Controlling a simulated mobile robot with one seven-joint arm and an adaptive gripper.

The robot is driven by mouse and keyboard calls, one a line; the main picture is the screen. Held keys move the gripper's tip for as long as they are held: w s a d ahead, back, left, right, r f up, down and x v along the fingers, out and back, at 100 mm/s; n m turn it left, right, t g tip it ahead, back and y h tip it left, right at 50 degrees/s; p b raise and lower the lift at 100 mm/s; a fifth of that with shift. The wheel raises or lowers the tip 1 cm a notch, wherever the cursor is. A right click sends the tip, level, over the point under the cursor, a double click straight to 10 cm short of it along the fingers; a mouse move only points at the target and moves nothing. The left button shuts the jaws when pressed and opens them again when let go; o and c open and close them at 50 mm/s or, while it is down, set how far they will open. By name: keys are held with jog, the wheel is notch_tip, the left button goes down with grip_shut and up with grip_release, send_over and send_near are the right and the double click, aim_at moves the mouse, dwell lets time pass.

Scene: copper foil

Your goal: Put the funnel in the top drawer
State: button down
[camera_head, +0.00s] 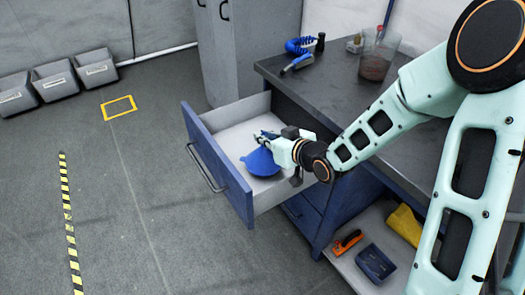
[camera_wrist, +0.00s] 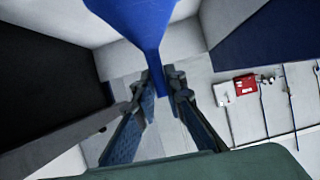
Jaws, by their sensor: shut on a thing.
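The blue funnel (camera_head: 261,163) is at the open top drawer (camera_head: 230,138) of the workbench, over the drawer's inside in the head view. My gripper (camera_head: 264,139) is shut on the funnel's narrow end. The wrist view shows the funnel (camera_wrist: 135,18) with its stem between the two fingers of my gripper (camera_wrist: 160,82). The drawer is pulled well out, with a blue front and pale inside. I cannot tell whether the funnel touches the drawer floor.
The dark worktop (camera_head: 330,88) holds a blue coiled hose (camera_head: 298,46) and a clear container (camera_head: 377,58). The lower shelf (camera_head: 345,262) holds an orange-handled tool (camera_head: 347,242), a blue tray (camera_head: 375,264) and a yellow item (camera_head: 404,224).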

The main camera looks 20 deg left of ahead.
jog(key=shift+w+a+f, duration=0.2)
jog(key=shift+w+f, duration=0.05)
jog(key=shift+f, duration=0.15)
jog(key=shift+w+a+f+b, duration=0.1)
jog(key=shift+w+f+b, duration=0.05)
jog(key=shift+f+b, duration=1.45)
jog(key=shift+f, duration=0.2)
jog(key=c, duration=2)
grip_release()
jog(key=shift+r, duration=0.2)
jog(key=p+v, duration=0.3)
jog(key=v, duration=0.9)
